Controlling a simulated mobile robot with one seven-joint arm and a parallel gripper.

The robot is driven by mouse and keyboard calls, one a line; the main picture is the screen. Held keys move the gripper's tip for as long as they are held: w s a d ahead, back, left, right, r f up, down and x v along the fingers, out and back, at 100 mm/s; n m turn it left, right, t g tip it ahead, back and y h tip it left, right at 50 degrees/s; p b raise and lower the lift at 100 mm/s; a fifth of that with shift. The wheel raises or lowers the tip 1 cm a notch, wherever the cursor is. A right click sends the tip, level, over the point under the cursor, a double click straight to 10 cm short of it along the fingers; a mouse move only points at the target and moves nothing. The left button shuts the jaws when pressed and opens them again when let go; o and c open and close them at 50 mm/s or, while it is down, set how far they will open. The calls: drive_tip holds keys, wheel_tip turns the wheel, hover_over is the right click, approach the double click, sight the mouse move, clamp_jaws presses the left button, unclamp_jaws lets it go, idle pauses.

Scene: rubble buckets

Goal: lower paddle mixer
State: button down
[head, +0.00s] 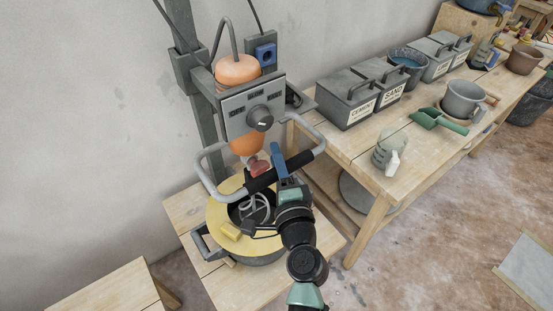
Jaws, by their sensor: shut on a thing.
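The paddle mixer (239,69) hangs on a grey upright post against the wall. It has an orange motor body, a grey panel with a dark knob (260,118), and a looped grey handlebar (206,172) with a black grip (294,164). Its pale spiral paddle (256,207) shows inside the opening of the yellow-topped bucket (220,207) below. My gripper (279,163) is at the handlebar's front bar, shut on the black grip. My arm comes up from the bottom and covers part of the bucket's right side. The paddle's depth in the bucket is unclear.
The bucket stands on a low wooden bench (191,209). A workbench (375,187) to the right carries lidded grey boxes (347,100), a grey jug (389,150), a green scoop (438,121) and a metal pot (462,99). A wooden stool (110,291) stands lower left.

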wheel_tip(320, 180, down, 13)
drive_tip(key=b, duration=1.1)
drive_tip(key=shift+b, duration=0.4)
drive_tip(key=shift+s+f, duration=0.1)
drive_tip(key=shift+f, duration=0.1)
drive_tip(key=c, duration=0.6)
unclamp_jaws()
drive_tip(key=shift+o, duration=0.2)
drive_tip(key=shift+r, duration=0.15)
drive_tip(key=b+v, duration=0.1)
drive_tip(key=v, duration=1.2)
drive_tip(key=shift+d, duration=0.1)
